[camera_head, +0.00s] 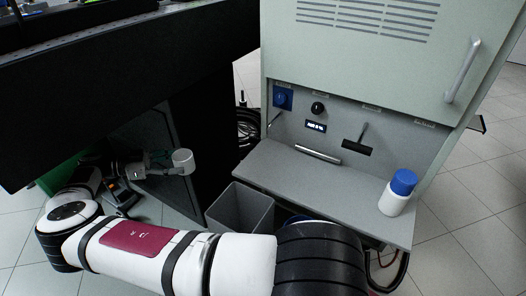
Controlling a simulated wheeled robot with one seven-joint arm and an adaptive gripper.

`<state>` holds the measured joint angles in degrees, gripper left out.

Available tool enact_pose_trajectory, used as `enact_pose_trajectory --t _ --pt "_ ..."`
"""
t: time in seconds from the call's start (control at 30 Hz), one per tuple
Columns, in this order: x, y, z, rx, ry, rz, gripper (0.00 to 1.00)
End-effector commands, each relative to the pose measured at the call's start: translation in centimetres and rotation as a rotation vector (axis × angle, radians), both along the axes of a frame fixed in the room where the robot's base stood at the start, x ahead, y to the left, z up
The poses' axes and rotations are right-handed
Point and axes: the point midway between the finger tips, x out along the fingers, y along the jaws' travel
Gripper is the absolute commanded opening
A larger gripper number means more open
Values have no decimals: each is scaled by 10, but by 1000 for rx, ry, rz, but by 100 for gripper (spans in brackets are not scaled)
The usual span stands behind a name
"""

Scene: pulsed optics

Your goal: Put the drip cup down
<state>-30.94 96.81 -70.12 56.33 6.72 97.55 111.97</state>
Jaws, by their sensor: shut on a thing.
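The cup is in front of a dark panel under the black table, left of the grey bin. The gripper is small in this view, and the exact finger contact is hard to make out. The inside of the cup cannot be seen.
A grey cabinet shelf (300,181) at the right carries a white bottle with a blue cap (398,193). An open grey bin (240,212) stands below the shelf's left edge. A black table (130,85) overhangs the left. Black cables hang behind the bin.

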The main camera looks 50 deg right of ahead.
Motion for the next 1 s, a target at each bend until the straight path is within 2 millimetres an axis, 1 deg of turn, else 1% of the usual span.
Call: enact_pose_trajectory --t 0.03,0.8,0.9,1.0 --pt "-8 -8 1 -3 1 -4 20" --pt "-119 -156 1 -3 1 -4 20" --pt "-131 -171 1 -2 1 -4 20" --pt "-138 -181 0 -1 1 -2 20"
